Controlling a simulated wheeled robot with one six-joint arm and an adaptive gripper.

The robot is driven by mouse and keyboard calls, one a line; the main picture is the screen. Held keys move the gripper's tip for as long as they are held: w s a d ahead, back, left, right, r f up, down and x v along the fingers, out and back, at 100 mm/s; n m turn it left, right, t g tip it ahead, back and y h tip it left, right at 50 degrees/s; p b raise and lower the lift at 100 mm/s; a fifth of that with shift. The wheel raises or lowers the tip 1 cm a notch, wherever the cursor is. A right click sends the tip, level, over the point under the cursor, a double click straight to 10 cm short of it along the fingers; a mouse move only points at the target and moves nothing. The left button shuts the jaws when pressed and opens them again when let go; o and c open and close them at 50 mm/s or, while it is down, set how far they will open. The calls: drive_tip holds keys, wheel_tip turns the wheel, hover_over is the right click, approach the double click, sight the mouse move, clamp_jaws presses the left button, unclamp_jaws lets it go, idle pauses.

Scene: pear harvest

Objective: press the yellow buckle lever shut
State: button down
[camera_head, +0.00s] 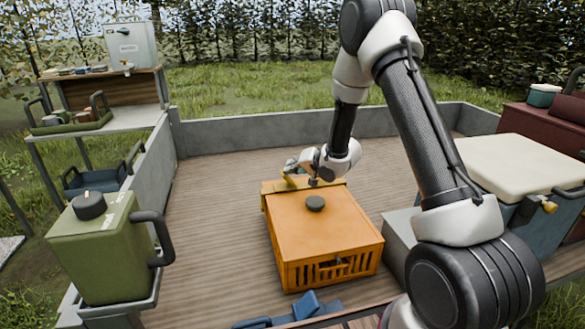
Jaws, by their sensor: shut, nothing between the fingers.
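An orange crate (322,228) with a closed top and a round black knob stands on the wooden trailer floor. A dark yellow strap or bar (270,192) runs across its far edge. My gripper (289,169) is over the far left part of the crate, at or just above a small yellow piece (291,181) that may be the buckle lever. I cannot tell whether they touch. The fingers look shut and hold nothing; they are small in view. The lever's angle is partly hidden by the gripper.
Grey trailer walls (250,127) enclose the floor. A green canister (100,250) stands at the left. A blue cooler (560,215) with a cream lid and a yellow latch (549,206) is at the right. A blue object (307,305) lies at the front. Floor left of the crate is clear.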

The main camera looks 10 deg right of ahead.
sight(282, 173)
drive_tip(key=shift+a, duration=0.25)
drive_tip(key=shift+a+f+n+h, duration=0.2)
drive_tip(key=shift+a+n+h, duration=0.5)
drive_tip(key=shift+a+h, duration=0.25)
drive_tip(key=shift+a+f+n+g+h, duration=0.3)
drive_tip(key=shift+a+n+h, duration=0.15)
drive_tip(key=shift+h, duration=0.3)
drive_tip(key=shift+a+f+h, duration=0.1)
drive_tip(key=shift+f+h, duration=0.05)
drive_tip(key=shift+h, duration=0.15)
drive_tip(key=shift+a+f, duration=0.45)
drive_tip(key=shift+a, duration=0.05)
drive_tip(key=shift+d, duration=0.85)
